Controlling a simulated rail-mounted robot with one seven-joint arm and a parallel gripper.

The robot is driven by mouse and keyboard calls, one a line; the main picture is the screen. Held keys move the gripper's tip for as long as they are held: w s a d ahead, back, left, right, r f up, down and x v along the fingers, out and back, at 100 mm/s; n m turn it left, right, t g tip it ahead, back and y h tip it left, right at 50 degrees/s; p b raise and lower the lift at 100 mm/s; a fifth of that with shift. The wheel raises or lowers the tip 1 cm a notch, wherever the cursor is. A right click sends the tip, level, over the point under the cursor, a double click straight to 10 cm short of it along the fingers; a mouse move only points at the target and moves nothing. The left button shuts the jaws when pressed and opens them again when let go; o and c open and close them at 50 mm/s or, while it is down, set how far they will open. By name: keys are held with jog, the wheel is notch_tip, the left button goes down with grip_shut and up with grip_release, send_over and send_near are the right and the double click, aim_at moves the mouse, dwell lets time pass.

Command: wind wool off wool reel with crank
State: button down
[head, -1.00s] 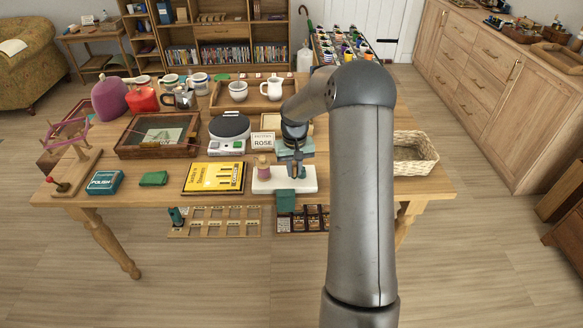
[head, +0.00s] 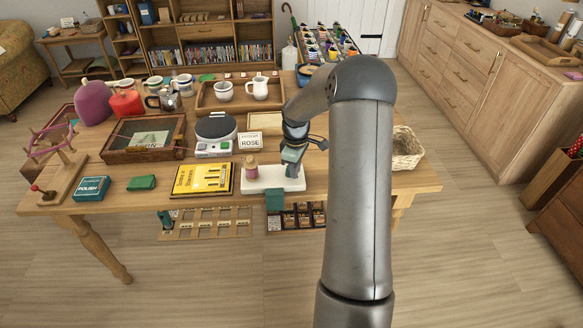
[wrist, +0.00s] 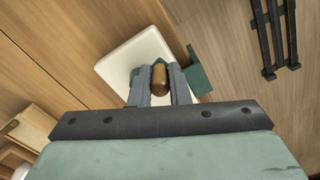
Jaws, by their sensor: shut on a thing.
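The wool reel (head: 50,140) is a frame with pink wool around it on a wooden stand, at the table's left end in the head view. Its crank has a red knob (head: 49,195) low at the front. My gripper (head: 290,165) is far to the right of it, over a white slab (head: 262,184) at the table's front edge. In the wrist view my gripper (wrist: 160,90) is shut on a brown rounded wooden handle (wrist: 159,78) above the white slab (wrist: 130,60). My fingers hide this handle in the head view, and I cannot tell what it belongs to.
A pink bottle-like piece (head: 251,170) stands on the slab, left of my gripper. A teal block (head: 274,200) hangs at the front edge. A basket (head: 407,150) is at right.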

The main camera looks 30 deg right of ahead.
jog(key=n, duration=0.2)
jog(key=d+n+p, duration=0.1)
jog(key=shift+d+r+n, duration=0.1)
jog(key=shift+d+n, duration=0.2)
jog(key=shift+n, duration=0.1)
jog(key=n, duration=0.1)
jog(key=d+n, duration=0.1)
jog(key=shift+w+n+p, duration=0.25)
jog(key=shift+n+p, duration=0.05)
jog(key=shift+p, duration=0.05)
jog(key=n, duration=0.1)
jog(key=d+n+p, duration=0.1)
jog(key=n, duration=0.1)
jog(key=shift+w, duration=0.4)
jog(key=shift+w+d+n, duration=0.15)
jog(key=shift+w+n, duration=0.05)
jog(key=shift+n, duration=0.55)
jog(key=shift+w+d+n, duration=0.15)
jog(key=shift+n, duration=0.6)
jog(key=c, duration=1.4)
grip_release()
jog(key=shift+o, duration=0.2)
